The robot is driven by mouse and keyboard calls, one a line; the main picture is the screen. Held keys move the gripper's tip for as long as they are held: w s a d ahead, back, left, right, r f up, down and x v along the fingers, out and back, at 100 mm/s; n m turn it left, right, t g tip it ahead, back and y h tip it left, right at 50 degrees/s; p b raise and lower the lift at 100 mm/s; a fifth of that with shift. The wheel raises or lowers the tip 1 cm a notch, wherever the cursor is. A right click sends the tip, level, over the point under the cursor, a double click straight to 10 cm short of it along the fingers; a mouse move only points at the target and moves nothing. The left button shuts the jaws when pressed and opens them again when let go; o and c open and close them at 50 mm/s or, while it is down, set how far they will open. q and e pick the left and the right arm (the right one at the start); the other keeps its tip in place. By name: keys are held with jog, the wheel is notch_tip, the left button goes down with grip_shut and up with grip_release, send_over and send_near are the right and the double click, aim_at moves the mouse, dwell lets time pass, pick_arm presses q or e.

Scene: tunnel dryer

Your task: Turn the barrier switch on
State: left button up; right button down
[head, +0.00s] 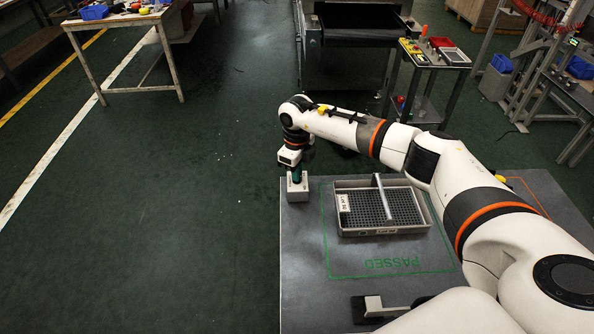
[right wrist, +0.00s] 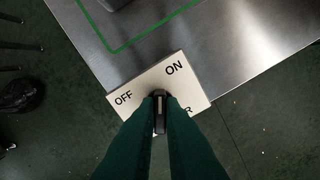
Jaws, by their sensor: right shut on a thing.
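The barrier switch (head: 297,190) is a small pale box at the left edge of the grey metal table. In the right wrist view its face (right wrist: 190,72) reads OFF on the left and ON on the right; a lower word is mostly hidden by my fingers. My right gripper (head: 296,174) reaches down onto the box from above. Its green fingers (right wrist: 160,100) are shut on the dark switch lever (right wrist: 160,96), which stands between the two labels; I cannot tell its exact setting. My left gripper is not in view.
A grey tray (head: 342,222) with a mesh floor and an upright handle lies inside the green PASSED outline (head: 390,273). A pale block with dark parts (head: 374,305) sits at the near edge.

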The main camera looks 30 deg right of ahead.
jog(key=shift+w+m, duration=0.1)
jog(key=shift+m, duration=0.4)
jog(key=c, duration=1.5)
grip_release()
jog(key=shift+c, duration=0.2)
notch_tip(320, 180, up, 12)
jog(key=b, duration=0.2)
